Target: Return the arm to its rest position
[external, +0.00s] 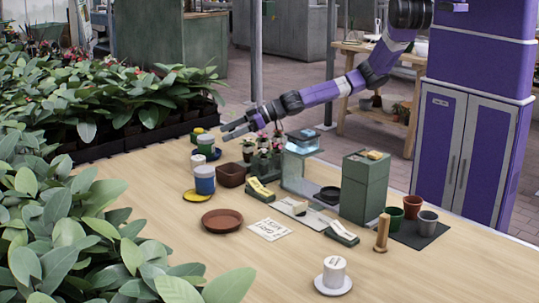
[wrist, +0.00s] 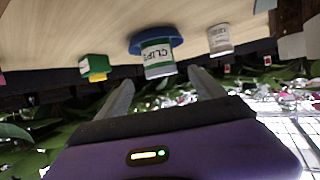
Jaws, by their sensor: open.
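My purple arm (external: 325,93) reaches left from the purple body over the back of the wooden table. My gripper (external: 224,133) is at its far end, above the tabletop and near the row of leafy plants. In the wrist view my gripper's two fingers (wrist: 160,84) are spread apart with nothing held between them. A green and white tin (wrist: 158,57), lettered "CLIPS", stands beyond the fingertips on a blue round base (wrist: 137,43).
In the wrist view, a green and yellow block (wrist: 94,67) and a pale cup (wrist: 220,38) flank the tin. Dense foliage (external: 130,90) borders the table.

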